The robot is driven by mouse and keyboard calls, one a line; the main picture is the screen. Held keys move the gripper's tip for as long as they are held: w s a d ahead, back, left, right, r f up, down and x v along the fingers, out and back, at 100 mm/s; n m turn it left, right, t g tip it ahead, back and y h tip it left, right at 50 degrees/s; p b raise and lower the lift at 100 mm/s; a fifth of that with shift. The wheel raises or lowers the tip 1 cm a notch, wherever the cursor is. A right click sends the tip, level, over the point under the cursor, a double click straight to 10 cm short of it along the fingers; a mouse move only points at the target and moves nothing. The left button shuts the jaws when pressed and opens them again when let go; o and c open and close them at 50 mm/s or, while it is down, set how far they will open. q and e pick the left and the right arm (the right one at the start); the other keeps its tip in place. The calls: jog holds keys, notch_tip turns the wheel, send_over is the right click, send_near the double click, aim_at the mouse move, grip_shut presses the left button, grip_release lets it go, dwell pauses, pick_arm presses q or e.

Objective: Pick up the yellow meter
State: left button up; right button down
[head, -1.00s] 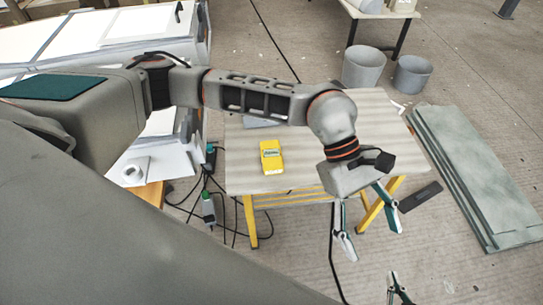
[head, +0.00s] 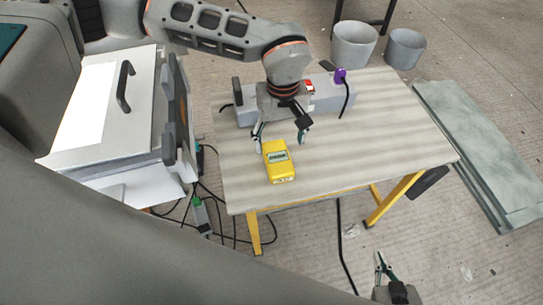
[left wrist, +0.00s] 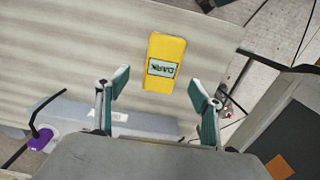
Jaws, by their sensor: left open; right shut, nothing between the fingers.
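The yellow meter (head: 279,161), with a dark-lettered label, lies on the wooden table (head: 400,140) near its left side. My left gripper (head: 280,140) is open above the table, just behind the meter in the head view, with its fingers pointing down. In the left wrist view the meter (left wrist: 164,63) shows beyond and between the two open fingertips (left wrist: 158,82), with nothing held. My right gripper (head: 383,265) is low in the head view, in front of the table, shut and empty.
A grey box-shaped device (head: 330,93) with a purple plug (head: 340,75) stands along the table's back edge. A white-topped case (head: 115,110) is at left. Grey buckets (head: 354,45) and stacked boards (head: 475,150) are on the floor. Black cables lie left of the table.

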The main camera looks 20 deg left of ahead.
aim_at(278, 158)
pick_arm(q)
jog(key=f, duration=0.8)
jog(key=shift+s+a+f+b, duration=0.1)
jog(key=shift+s+f+b, duration=0.05)
jog(key=shift+s+b, duration=0.15)
jog(key=c, duration=1.3)
jog(key=shift+w+r, duration=0.1)
jog(key=shift+r, duration=0.1)
